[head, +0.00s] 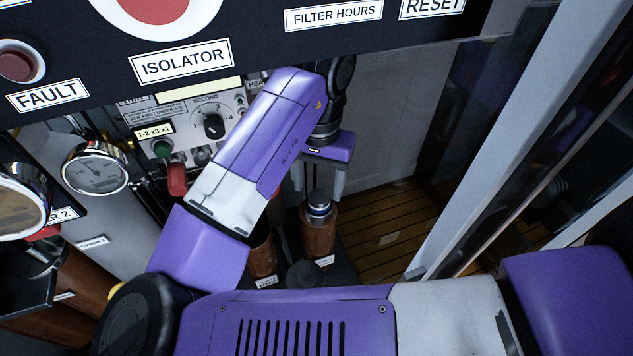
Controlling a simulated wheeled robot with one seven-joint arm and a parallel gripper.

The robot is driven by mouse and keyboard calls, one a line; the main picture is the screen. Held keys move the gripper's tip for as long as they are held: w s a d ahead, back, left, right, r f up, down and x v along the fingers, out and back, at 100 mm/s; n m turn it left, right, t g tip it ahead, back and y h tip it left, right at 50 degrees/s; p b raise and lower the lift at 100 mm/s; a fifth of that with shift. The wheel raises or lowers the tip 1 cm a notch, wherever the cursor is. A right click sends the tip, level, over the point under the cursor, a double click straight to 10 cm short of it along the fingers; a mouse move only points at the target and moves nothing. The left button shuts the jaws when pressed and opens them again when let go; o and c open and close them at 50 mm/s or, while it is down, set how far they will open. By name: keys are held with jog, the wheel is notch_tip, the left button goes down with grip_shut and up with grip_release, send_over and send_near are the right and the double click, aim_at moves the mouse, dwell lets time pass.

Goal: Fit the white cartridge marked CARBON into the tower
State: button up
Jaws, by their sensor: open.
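My gripper (322,182) shows beyond my purple and white arm and points down, open. It is just above a brown cylinder (318,233) with a dark and silver top. I cannot tell whether the fingers touch that top. A second brown cylinder (263,254) stands to its left, partly behind my arm. Both have small white labels at the base, too small to read. I see no white cartridge marked CARBON; my arm hides much of the middle.
A dark panel (240,70) with ISOLATOR and FAULT labels overhangs the top. A control box (195,122) with a dial and a round gauge (95,168) stand left of my arm. Glass and pale frame posts (500,140) are at the right. Slatted floor (385,225) is open behind.

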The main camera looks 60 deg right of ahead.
jog(key=shift+s+a+r+p, duration=0.1)
jog(key=shift+s+r+p, duration=0.05)
jog(key=shift+r+p, duration=0.55)
notch_tip(320, 180, up, 11)
jog(key=p, duration=1)
jog(key=shift+f, duration=0.15)
jog(key=shift+a, duration=0.1)
